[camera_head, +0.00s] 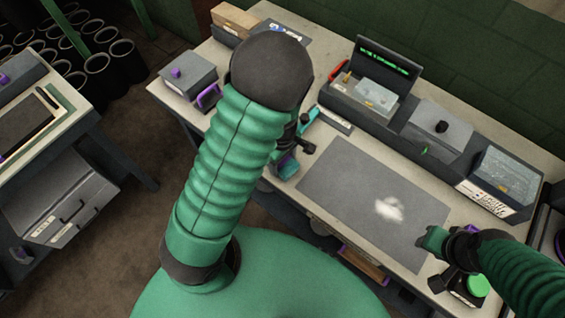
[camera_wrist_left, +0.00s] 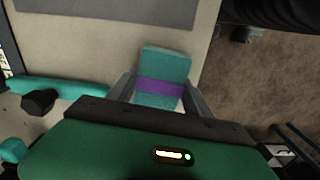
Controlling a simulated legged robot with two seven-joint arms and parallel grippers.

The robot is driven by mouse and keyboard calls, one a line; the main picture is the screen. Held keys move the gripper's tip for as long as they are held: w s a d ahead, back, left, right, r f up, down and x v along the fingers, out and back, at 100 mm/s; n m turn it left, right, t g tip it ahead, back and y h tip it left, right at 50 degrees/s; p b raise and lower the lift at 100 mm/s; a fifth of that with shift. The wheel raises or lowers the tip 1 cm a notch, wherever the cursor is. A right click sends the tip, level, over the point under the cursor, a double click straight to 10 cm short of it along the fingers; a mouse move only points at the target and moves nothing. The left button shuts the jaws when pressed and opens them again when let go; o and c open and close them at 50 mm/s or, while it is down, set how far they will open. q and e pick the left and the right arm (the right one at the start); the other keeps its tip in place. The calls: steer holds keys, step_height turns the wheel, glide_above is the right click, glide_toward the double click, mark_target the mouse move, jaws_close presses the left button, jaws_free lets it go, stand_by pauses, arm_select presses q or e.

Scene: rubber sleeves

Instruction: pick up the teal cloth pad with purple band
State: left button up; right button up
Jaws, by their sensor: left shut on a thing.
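The teal cloth pad with the purple band (camera_wrist_left: 165,66) sits between the two grey fingers of my left gripper (camera_wrist_left: 160,98) in the left wrist view. The fingers are shut on its sides, and the purple band lies across it between them. In the head view the pad (camera_head: 287,165) shows as a small teal and purple patch at the near edge of the workbench, below my left gripper (camera_head: 288,152), which my arm partly hides. I cannot tell whether the pad touches the bench. My right gripper (camera_head: 434,241) is over the right part of the bench, and its finger state is unclear.
A grey mat (camera_head: 345,190) with a white powdery patch lies on the workbench. A teal tool (camera_wrist_left: 60,87) lies beside the pad. Grey boxes and a small screen (camera_head: 387,64) line the back. A green button (camera_head: 478,286) is by my right arm.

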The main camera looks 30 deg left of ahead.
arm_select(q)
steer(key=shift+r+p, duration=0.5)
steer(key=shift+p, duration=0.05)
step_height(320, 180, up, 3)
steer(key=p, duration=0.3)
steer(key=s+d+p, duration=0.1)
steer(key=s+p, duration=0.3)
steer(key=s, duration=0.1)
steer(key=s+d+p, duration=0.1)
steer(key=s+p, duration=0.4)
steer(key=s+d+r+p, duration=0.1)
steer(key=s+p, duration=0.3)
steer(key=s, duration=0.1)
steer(key=shift+s+d, duration=0.3)
steer(key=shift+d, duration=0.05)
